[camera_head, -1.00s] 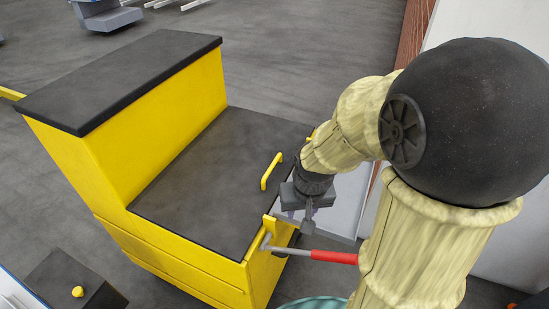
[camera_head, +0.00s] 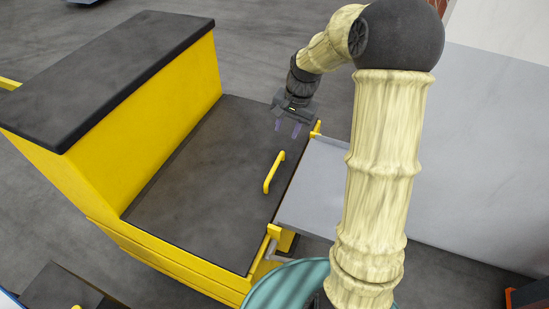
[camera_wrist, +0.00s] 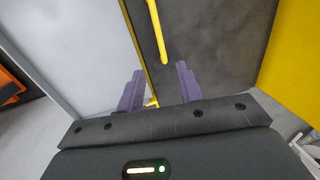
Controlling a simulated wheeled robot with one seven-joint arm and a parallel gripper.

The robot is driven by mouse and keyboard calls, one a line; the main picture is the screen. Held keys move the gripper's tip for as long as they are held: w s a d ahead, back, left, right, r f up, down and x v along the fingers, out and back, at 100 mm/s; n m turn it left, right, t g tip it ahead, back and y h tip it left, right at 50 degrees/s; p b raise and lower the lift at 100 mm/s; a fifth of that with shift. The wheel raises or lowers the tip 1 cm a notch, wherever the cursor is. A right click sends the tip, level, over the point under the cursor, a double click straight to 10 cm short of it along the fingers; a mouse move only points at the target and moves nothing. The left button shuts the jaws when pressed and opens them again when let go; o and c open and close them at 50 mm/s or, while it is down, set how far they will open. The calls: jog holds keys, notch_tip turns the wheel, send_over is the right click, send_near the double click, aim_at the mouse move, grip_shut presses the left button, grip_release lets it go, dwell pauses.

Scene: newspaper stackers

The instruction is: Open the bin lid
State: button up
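The bin is a yellow box (camera_head: 190,262) with a flat dark lid (camera_head: 190,170) on its lower part, which lies closed. A yellow bar handle (camera_head: 273,172) stands on the lid near its right edge; it also shows at the top of the wrist view (camera_wrist: 158,32). My gripper (camera_head: 287,126) is over the far right part of the lid, beyond the handle and apart from it. Its two purple-grey fingers (camera_wrist: 159,85) are spread with nothing between them.
A raised dark-topped yellow section (camera_head: 110,70) borders the lid on the left. A flat grey panel (camera_head: 318,185) adjoins the bin's right side, with a yellow bracket (camera_head: 274,232) near its front. A teal rounded object (camera_head: 290,285) is at the bottom. Grey floor (camera_head: 260,50) lies beyond.

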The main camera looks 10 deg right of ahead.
aim_at(276, 166)
jog(key=shift+s, duration=0.15)
jog(key=a+f+p, duration=0.1)
jog(key=f, duration=0.4)
jog(key=w+f, duration=0.1)
jog(key=f, duration=0.4)
jog(key=a+f+p, duration=0.1)
jog(key=f, duration=0.4)
jog(key=shift+w+a+f+p, duration=0.3)
jog(key=shift+w+p, duration=0.05)
jog(key=shift+w+f, duration=0.2)
jog(key=shift+f, duration=0.55)
grip_shut()
